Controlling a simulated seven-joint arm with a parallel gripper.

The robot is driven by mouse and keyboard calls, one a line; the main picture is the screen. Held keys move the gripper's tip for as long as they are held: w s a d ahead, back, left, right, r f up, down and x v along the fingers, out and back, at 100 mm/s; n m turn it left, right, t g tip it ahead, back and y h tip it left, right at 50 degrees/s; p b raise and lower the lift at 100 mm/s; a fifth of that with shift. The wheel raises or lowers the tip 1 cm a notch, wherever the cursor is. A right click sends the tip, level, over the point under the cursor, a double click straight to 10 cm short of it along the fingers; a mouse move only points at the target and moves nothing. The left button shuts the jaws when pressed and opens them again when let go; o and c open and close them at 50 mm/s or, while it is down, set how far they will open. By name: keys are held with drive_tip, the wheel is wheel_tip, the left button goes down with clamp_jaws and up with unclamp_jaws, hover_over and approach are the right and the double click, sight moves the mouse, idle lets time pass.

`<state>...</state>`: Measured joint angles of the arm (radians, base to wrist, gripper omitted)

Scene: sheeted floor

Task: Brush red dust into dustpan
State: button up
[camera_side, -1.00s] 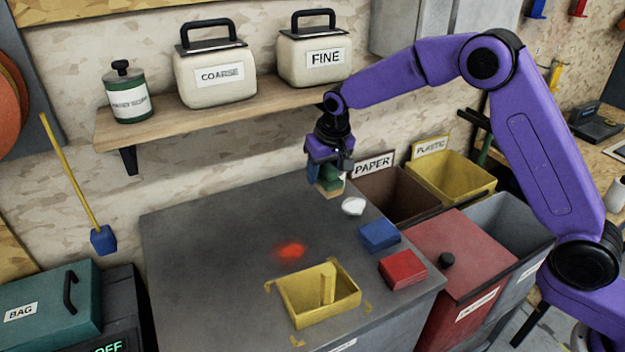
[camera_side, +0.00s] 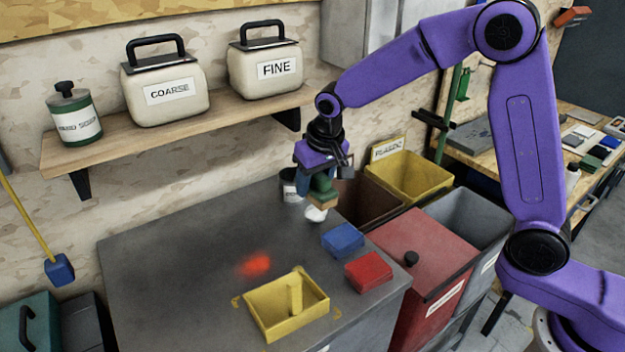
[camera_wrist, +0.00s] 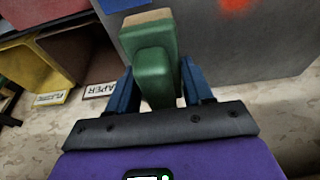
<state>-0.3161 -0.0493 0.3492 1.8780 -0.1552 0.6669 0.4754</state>
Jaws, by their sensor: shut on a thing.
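The red dust (camera_side: 254,264) is a soft glowing patch on the grey table top; it also shows at the top edge of the wrist view (camera_wrist: 234,5). The yellow dustpan (camera_side: 302,318), an open tray with an upright yellow block in it, lies in front of the dust to the right. My gripper (camera_side: 316,181) is shut on a green brush (camera_wrist: 153,75) with a tan end, above the far right part of the table. The brush is away from the dust. I cannot tell whether its tan end touches anything.
A white round thing (camera_side: 316,214) is just below the brush. A labelled can (camera_side: 292,187) stands beside my gripper. Blue (camera_side: 343,240) and red (camera_side: 369,271) blocks lie right of the dustpan. Bins stand beyond the table's right edge. The table's left side is clear.

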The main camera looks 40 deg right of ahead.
drive_tip(key=shift+o, duration=1)
drive_tip(key=a+f+n, duration=0.1)
drive_tip(key=a+n, duration=0.2)
drive_tip(key=a, duration=0.1)
drive_tip(key=s+a+f+n+y, duration=0.1)
drive_tip(key=a+f+n, duration=0.1)
drive_tip(key=a, duration=0.3)
drive_tip(key=s+a+f+n+g+y, duration=0.1)
drive_tip(key=a+f+n, duration=0.1)
drive_tip(key=a+n, duration=0.2)
drive_tip(key=shift+s+a+f, duration=0.1)
drive_tip(key=shift+s+a, duration=0.1)
drive_tip(key=shift+f, duration=3.65)
drive_tip(key=shift+w+f, duration=0.25)
drive_tip(key=shift+w, duration=0.4)
drive_tip(key=shift+c, duration=0.5)
drive_tip(key=shift+w, duration=2.95)
drive_tip(key=shift+w+a, duration=0.15)
drive_tip(key=shift+w, duration=0.15)
drive_tip(key=shift+a, duration=0.75)
drive_tip(key=shift+s, duration=3.9)
drive_tip(key=shift+s+a, duration=0.1)
drive_tip(key=shift+a, duration=0.85)
drive_tip(key=shift+w+d, duration=0.1)
drive_tip(key=shift+w, duration=3.9)
wheel_tip(320, 180, up, 8)
